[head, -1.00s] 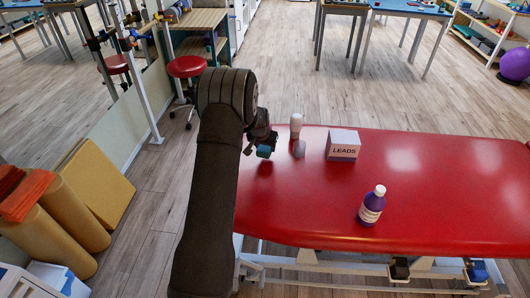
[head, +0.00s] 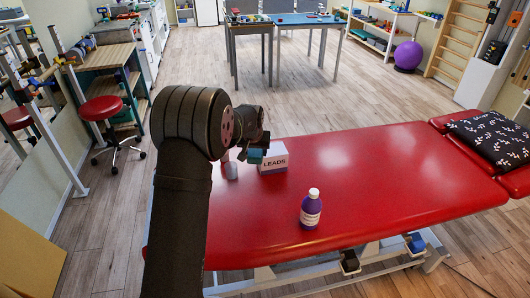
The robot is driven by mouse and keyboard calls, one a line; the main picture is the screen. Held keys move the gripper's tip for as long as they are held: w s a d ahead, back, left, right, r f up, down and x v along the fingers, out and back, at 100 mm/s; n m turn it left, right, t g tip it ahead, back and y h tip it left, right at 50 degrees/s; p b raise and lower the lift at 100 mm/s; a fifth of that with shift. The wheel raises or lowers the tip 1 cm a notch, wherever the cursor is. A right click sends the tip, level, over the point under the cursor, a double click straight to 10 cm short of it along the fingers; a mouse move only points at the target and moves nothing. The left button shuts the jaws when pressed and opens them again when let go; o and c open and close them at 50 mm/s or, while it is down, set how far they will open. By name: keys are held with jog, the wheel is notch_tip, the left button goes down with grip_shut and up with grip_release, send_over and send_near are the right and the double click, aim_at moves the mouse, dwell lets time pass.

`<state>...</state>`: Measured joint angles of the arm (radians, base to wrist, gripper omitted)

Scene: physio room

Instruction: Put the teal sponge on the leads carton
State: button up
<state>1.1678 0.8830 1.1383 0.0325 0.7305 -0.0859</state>
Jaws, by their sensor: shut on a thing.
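My gripper (head: 256,149) is at the carton's upper left, shut on the teal sponge (head: 255,157). The sponge overlaps the carton's left top corner in the picture. I cannot tell whether it touches the carton. My arm and gripper hide part of the sponge and the fingertips.
A purple bottle with a white cap (head: 311,209) stands on the red table (head: 380,170) nearer the front. A small grey object (head: 231,171) is left of the carton. A patterned pillow (head: 492,139) lies at the right end. The table's middle right is clear.

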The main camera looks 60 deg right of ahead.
jog(key=s+d+r, duration=0.5)
jog(key=s+d, duration=0.3)
jog(key=s, duration=0.2)
jog(key=shift+m, duration=0.5)
jog(key=w+f, duration=0.2)
jog(key=w, duration=0.1)
jog(key=w+d+f, duration=0.1)
jog(key=w+f, duration=0.1)
jog(key=w, duration=0.2)
jog(key=w+f, duration=0.2)
jog(key=w, duration=0.2)
jog(key=shift+d+f, duration=0.25)
jog(key=shift+w+f, duration=0.1)
jog(key=shift+f, duration=1.95)
jog(key=shift+f, duration=0.15)
jog(key=o, duration=0.9)
jog(key=shift+o, duration=0.2)
jog(key=v, duration=1.2)
jog(key=shift+w+a, duration=0.1)
